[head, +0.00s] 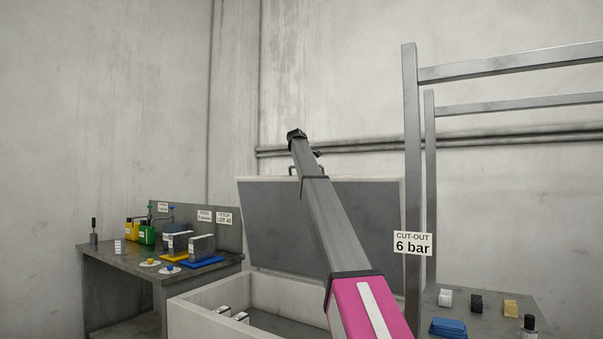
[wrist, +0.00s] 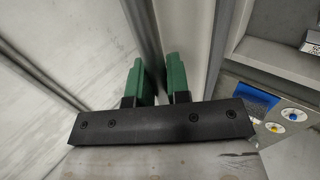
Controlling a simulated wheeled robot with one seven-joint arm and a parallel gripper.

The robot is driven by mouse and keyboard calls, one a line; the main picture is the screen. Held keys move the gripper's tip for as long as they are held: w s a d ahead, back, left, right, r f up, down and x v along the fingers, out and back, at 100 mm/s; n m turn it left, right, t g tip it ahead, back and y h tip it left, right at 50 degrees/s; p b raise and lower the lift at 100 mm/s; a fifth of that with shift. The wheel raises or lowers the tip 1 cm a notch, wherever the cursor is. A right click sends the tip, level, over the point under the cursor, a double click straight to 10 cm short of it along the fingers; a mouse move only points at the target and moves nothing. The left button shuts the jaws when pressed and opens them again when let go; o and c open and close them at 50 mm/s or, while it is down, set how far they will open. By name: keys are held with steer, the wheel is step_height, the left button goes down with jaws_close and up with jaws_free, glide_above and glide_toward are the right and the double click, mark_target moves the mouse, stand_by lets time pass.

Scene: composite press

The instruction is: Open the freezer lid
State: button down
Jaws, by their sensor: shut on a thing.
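The freezer lid (head: 270,222) stands raised and steep behind the white chest freezer (head: 190,303), its dark grey inner face toward me. The chest is open, and small white-and-dark boxes (head: 232,314) show inside. The fingertips are hidden in the head view behind my arm.
A grey bench (head: 108,262) at left holds bottles, blue and yellow trays and small dishes. At right, a metal frame (head: 410,150) with a "6 bar" sign (head: 413,243) stands beside a table with small blocks and a blue item (head: 448,327). Pipes run along the back wall.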

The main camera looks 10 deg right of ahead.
steer(key=shift+w+d+r, duration=0.15)
steer(key=shift+w+d, duration=0.35)
steer(key=shift+w, duration=0.2)
steer(key=c, duration=1.1)
jaws_free()
steer(key=v, duration=1)
steer(key=shift+s+r, duration=0.2)
steer(key=shift+r, duration=0.15)
steer(key=shift+s+a, duration=0.1)
steer(key=shift+a, duration=0.1)
